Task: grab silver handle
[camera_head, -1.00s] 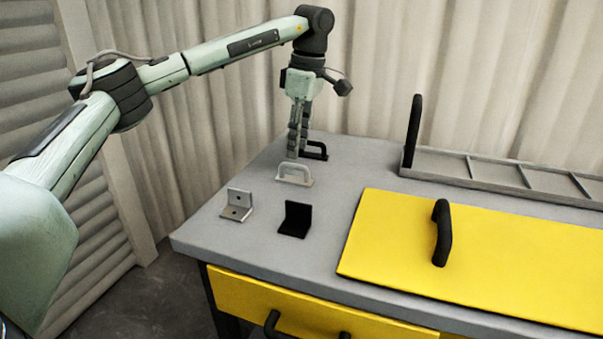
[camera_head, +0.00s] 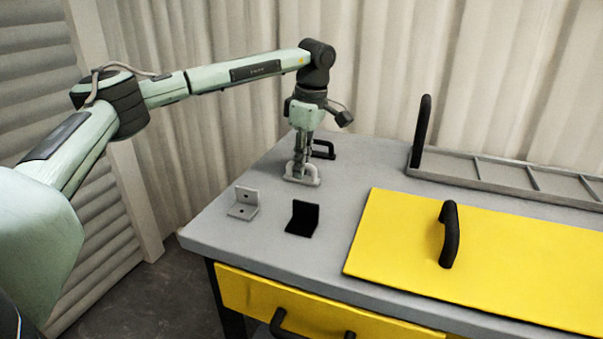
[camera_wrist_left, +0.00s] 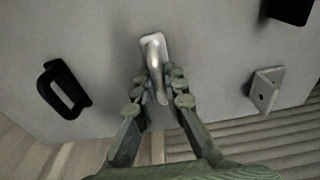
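The silver handle (camera_head: 312,181) stands on the grey tabletop near the far left of the table. My left gripper (camera_head: 303,168) points down at it from above and partly covers it. In the left wrist view the silver handle (camera_wrist_left: 152,52) runs between the two fingers of my left gripper (camera_wrist_left: 158,92). The fingers are apart, one on each side of the bar, and do not look closed on it. My right gripper is not in view.
A black handle (camera_head: 324,147) stands just behind the silver one. A silver angle bracket (camera_head: 243,203) and a black angle bracket (camera_head: 303,217) are nearer the front. A yellow panel (camera_head: 500,255) with a black handle and a grey divided tray (camera_head: 500,172) lie to the right.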

